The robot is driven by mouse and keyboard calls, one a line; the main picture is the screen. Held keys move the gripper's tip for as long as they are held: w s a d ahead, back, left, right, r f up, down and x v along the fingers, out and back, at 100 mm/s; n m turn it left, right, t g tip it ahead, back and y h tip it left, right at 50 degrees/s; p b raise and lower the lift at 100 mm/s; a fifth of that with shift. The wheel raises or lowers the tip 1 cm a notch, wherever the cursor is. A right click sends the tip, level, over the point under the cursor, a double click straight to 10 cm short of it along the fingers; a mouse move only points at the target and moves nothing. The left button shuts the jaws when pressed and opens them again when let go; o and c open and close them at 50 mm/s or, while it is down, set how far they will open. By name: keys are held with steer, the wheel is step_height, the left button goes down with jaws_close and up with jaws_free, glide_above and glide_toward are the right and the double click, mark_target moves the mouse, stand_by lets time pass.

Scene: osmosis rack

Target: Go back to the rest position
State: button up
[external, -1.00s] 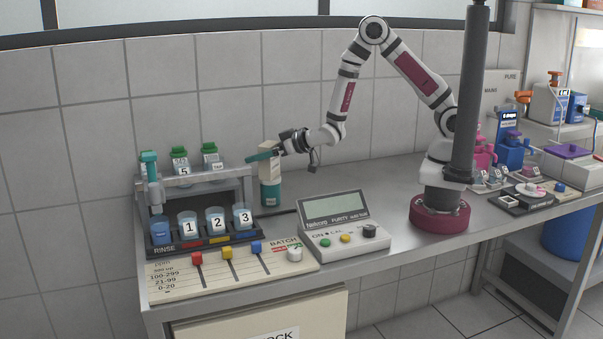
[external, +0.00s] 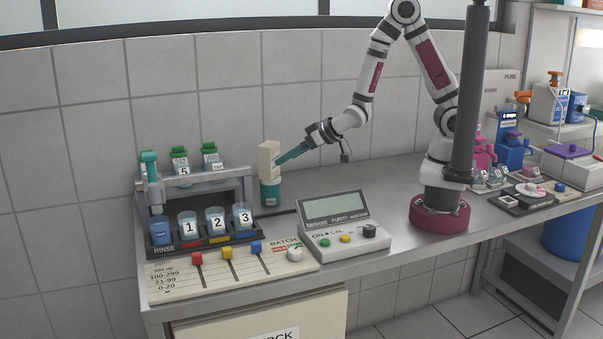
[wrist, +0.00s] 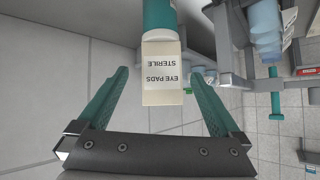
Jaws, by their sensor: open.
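My gripper (external: 288,153) has green fingers and points down-left at the bench's back, just right of a cream box (external: 268,160). In the wrist view the fingers of my gripper (wrist: 160,76) stand wide apart with nothing held between them. The box (wrist: 162,73) is marked "EYE PADS STERILE" and shows beyond the fingertips, in line with the gap. It stands upright on a teal-and-white container (external: 270,192). I cannot tell how far the fingertips are from the box.
A rack (external: 253,187) with numbered beakers and green-capped bottles stands left of the container. A purity meter (external: 340,242) and a slider panel (external: 165,283) are in front. A dark post (external: 470,90) rises beside my base. The tiled wall is close behind.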

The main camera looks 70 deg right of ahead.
steer(key=s+d+r+m+g, duration=0.1)
steer(key=s+r+g, duration=0.1)
steer(key=s, duration=0.7)
steer(key=s+d+r+m+g+y, duration=0.1)
steer(key=s+d+r+g, duration=0.1)
steer(key=s+g, duration=0.3)
steer(key=s+d+r+m+g, duration=0.2)
steer(key=s+r+g, duration=0.1)
steer(key=s, duration=0.9)
steer(key=shift+s+r+y, duration=0.3)
steer(key=shift+s+r, duration=0.1)
steer(key=shift+r, duration=0.35)
